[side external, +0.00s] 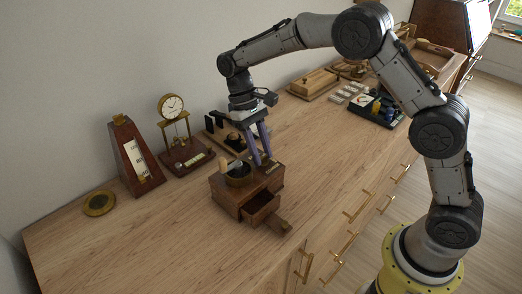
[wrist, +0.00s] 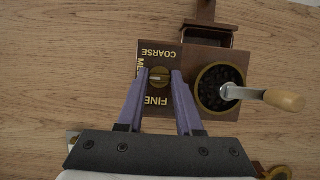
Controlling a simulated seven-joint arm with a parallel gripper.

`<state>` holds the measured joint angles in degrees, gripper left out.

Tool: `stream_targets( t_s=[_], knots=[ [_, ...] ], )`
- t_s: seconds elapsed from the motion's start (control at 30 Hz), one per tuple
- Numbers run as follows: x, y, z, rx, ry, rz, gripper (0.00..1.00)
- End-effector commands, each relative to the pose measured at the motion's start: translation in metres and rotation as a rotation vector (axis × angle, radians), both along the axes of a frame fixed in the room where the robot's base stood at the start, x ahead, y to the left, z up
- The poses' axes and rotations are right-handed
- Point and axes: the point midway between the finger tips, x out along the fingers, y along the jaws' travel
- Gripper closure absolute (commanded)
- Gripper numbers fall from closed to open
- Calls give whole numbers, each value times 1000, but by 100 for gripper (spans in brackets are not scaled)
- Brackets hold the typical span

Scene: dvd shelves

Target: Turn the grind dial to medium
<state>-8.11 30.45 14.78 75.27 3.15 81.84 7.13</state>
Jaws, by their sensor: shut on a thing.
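The wooden coffee grinder (side external: 228,197) stands on the sideboard with its drawer (side external: 264,208) pulled open. In the wrist view its top plate carries gold words: COARSE at the top, a partly covered word starting "ME" at the left, and FINE at the bottom. The small brass grind dial (wrist: 159,77) sits among these words. A pale mark shows on it, but I cannot tell for sure which word it points to. My gripper (side external: 262,163) comes down from above, its two purple fingers shut on the dial from both sides. The left finger partly hides the lettering.
The grinder's bean bowl (wrist: 219,88) and crank with wooden handle (wrist: 285,100) are close beside the right finger. A metronome (side external: 134,158) and a brass clock (side external: 174,115) stand at the back left. The sideboard's front left is clear.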

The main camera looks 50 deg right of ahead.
Motion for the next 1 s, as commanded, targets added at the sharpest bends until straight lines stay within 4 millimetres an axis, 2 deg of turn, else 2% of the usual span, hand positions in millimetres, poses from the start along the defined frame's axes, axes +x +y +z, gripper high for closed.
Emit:
stream_targets(
  t_s=[0.03, 0.07, 0.2, 0.23, 0.53, 0.67, 0.77, 1.0],
  knots=[
    [1, 0, 2, 1, -5, 1, 100],
    [1, 0, 2, 1, -5, 1, 63],
    [1, 0, 1, 2, -4, 1, 38],
    [1, 0, 1, 2, -3, 1, 35],
    [1, 0, 1, 1, -2, 2, 35],
    [5, 0, 10, 0, -4, 1, 35],
    [12, 0, 25, 1, -7, 1, 35],
    [32, 0, 73, 1, -7, 1, 35]
  ],
)
